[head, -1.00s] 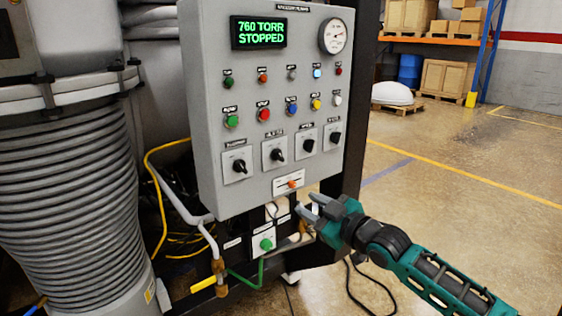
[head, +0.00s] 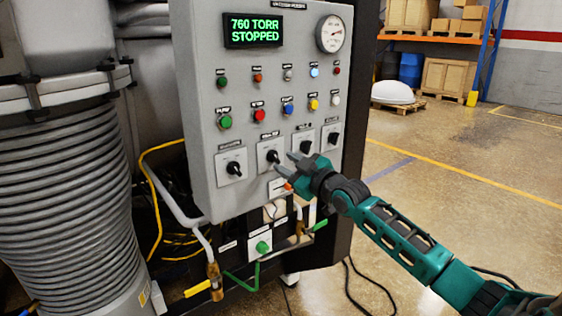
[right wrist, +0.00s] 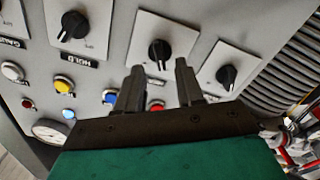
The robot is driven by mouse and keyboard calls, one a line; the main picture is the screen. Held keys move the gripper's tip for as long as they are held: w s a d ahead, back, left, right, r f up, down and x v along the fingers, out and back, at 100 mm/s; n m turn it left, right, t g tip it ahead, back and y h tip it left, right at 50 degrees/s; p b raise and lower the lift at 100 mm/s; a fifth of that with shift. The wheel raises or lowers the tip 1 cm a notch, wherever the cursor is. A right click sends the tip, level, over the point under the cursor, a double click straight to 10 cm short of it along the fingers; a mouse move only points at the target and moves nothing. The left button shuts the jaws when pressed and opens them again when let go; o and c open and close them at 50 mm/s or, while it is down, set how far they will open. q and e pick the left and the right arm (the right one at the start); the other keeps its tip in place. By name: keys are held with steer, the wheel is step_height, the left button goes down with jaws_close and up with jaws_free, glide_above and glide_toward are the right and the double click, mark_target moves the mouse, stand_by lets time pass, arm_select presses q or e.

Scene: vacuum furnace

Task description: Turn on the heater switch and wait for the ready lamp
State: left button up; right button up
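The grey control panel (head: 200,90) stands upright with a row of rotary switches. The second switch from the left (head: 271,156) has a black knob. My right gripper (head: 284,164) is open in front of the panel, just right of and slightly below this knob. In the right wrist view the same knob (right wrist: 160,52) lies beyond and between the two spread fingertips (right wrist: 156,68); no contact shows. Switch labels in the head view are too small to read, so I cannot tell which is the heater switch or ready lamp. My left gripper is not in view.
The green display (head: 253,30) reads 760 TORR STOPPED. A round gauge (head: 332,35) and rows of coloured lamps and buttons (head: 260,115) sit above the switches. The floor at right (head: 450,200) is open.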

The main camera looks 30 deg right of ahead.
mark_target(277, 158)
steer(key=shift+w+a, duration=0.15)
steer(key=shift+w, duration=1.45)
jaws_close()
